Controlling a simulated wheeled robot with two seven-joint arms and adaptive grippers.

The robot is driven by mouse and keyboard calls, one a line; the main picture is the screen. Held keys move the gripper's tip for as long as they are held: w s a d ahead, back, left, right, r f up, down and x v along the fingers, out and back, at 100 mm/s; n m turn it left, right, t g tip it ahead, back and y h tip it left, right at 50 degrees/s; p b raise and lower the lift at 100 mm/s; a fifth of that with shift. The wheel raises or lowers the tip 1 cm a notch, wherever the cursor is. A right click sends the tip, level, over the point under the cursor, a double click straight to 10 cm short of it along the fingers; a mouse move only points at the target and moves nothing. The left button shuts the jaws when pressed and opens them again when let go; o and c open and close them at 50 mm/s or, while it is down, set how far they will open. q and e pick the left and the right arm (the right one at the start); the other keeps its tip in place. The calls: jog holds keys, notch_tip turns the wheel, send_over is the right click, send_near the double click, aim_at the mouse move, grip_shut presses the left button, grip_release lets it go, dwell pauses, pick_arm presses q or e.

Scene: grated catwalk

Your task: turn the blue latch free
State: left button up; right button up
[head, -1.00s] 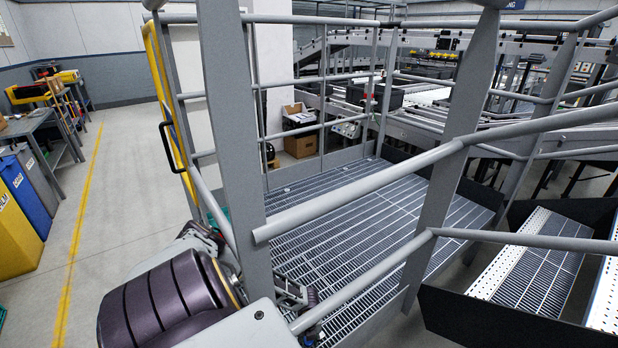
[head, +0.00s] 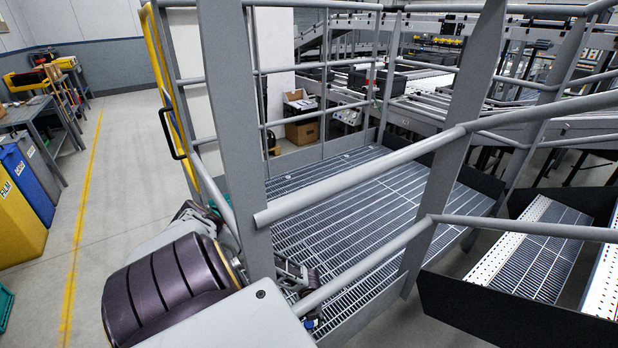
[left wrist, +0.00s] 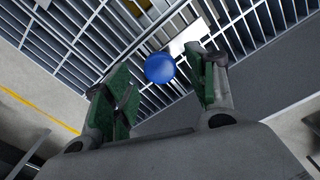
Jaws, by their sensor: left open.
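The blue latch shows as a round blue knob (left wrist: 159,67) in the left wrist view, in front of the grating. My left gripper (left wrist: 164,64) is open, with green-padded fingers on either side of the knob in that picture. I cannot tell whether the knob is between the fingers in depth or beyond them; no contact is visible. In the head view my left gripper (head: 296,274) is partly hidden behind a grey post, over the grating's near edge. A small blue spot (head: 312,322) shows just below it, probably the latch. My right gripper is not in view.
Grey railings (head: 360,178) and an upright post (head: 236,130) stand close to my left arm. The grated catwalk floor (head: 350,200) is clear. A yellow rail (head: 160,80) with a black handle stands at left. Yellow and blue bins (head: 20,215) stand far left.

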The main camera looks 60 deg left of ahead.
aim_at(309, 323)
pick_arm(q)
jog(key=shift+r, duration=2.8)
jog(key=shift+a+r, duration=0.15)
jog(key=shift+r, duration=0.2)
